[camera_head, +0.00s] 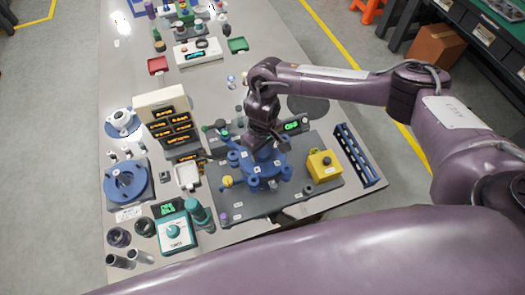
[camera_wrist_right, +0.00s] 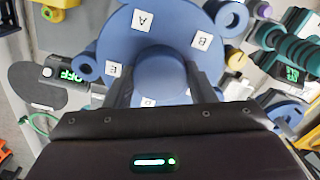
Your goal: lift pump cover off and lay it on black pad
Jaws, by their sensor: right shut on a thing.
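The blue pump cover (camera_head: 268,170) is a round part with several lugs, over the dark base plate (camera_head: 235,205) in the middle of the bench. Labels A, B and E show on the cover (camera_wrist_right: 150,50) in the right wrist view. My right gripper (camera_head: 250,145) is above it, with both fingers (camera_wrist_right: 163,95) shut on its central boss. I cannot tell whether the cover is clear of the part under it. The black pad (camera_head: 308,104) is a dark round patch behind my right forearm; it also shows in the right wrist view (camera_wrist_right: 35,90). My left gripper is not in view.
A blue slotted rack (camera_head: 357,155) is at the bench's right edge. A teal timer (camera_head: 175,232) stands front left.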

